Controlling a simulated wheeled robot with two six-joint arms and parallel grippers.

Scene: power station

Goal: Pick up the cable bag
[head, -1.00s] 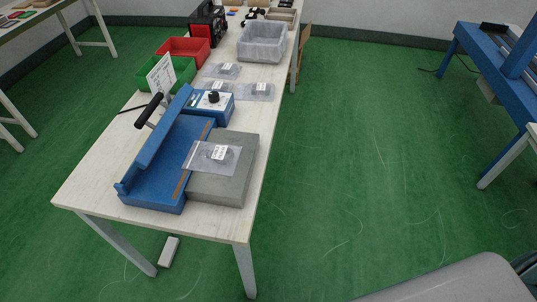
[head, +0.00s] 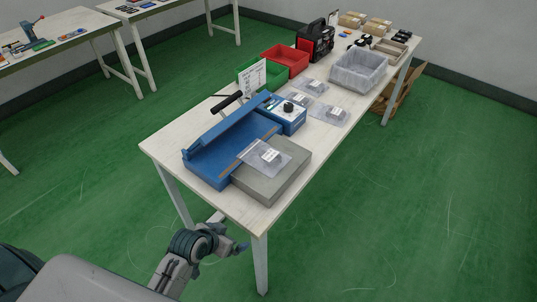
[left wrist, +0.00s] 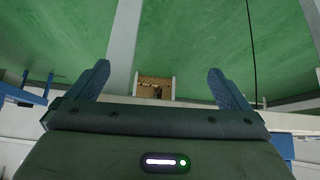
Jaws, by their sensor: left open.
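A clear cable bag (head: 264,156) with a white label and dark contents lies on the grey plate (head: 283,180) of the blue bag sealer (head: 217,157), overlapping the sealer's edge. More clear bags, such as one (head: 329,113) near the table's right edge and one (head: 314,87) farther back, lie flat beyond the sealer. My left gripper (head: 243,248) is below the table's near end, beside its front leg, apart from every bag. In the left wrist view, its two fingers (left wrist: 162,82) are spread with nothing between them. No bag shows in that view. My right gripper is not in view.
The white table (head: 230,205) has its near edge and legs close to my left arm. A grey bin (head: 359,72), a red bin (head: 285,60), a green bin (head: 262,75) and a black-and-red machine (head: 316,40) stand farther back. The green floor at right is clear.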

